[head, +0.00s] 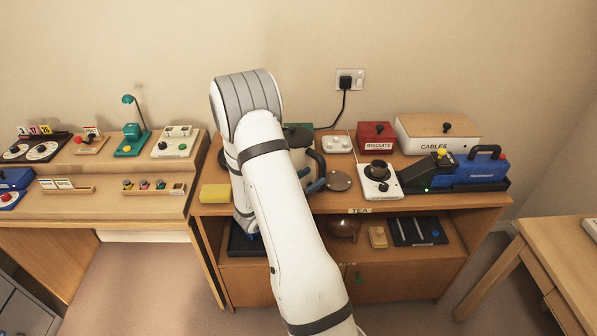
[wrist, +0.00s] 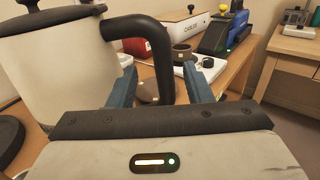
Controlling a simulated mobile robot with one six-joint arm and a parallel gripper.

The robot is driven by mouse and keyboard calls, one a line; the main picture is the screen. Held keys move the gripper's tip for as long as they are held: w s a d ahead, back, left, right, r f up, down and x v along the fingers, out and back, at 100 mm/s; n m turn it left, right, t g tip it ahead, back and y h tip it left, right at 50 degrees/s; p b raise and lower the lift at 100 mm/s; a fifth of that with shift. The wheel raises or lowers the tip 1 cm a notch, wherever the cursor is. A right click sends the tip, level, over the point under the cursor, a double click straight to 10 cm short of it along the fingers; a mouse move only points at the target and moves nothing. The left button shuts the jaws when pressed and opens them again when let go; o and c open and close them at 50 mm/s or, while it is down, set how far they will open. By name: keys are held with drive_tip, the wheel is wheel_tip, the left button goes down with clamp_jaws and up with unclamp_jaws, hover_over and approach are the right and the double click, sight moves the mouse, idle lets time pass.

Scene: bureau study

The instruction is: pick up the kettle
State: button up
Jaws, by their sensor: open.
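The kettle has a cream body, a dark lid and a black handle. In the wrist view the kettle body (wrist: 62,75) fills the left side, and its handle (wrist: 163,62) hangs down between the two blue fingers of my gripper (wrist: 160,85). The fingers stand apart, one on each side of the handle; I cannot tell whether either touches it. In the head view the kettle (head: 299,158) stands on the sideboard top, partly hidden by my arm, with my gripper (head: 318,185) low at its right side.
Right of the kettle are a round metal disc (head: 339,181), a white device with a black cup (head: 379,181), a red biscuits box (head: 376,136) and a cables box (head: 437,134). A yellow sponge (head: 215,193) lies left of my arm. A shelf below holds a glass pot (head: 345,228).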

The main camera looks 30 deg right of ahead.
sight(322, 170)
drive_tip(key=d, duration=0.1)
drive_tip(key=d+p, duration=0.1)
drive_tip(key=d, duration=0.2)
drive_tip(key=shift+w+d+r, duration=0.15)
drive_tip(key=shift+w+d, duration=0.15)
drive_tip(key=shift+d, duration=0.1)
drive_tip(key=shift+c, duration=0.6)
clamp_jaws()
idle(0.4)
drive_tip(key=shift+w+r, duration=0.1)
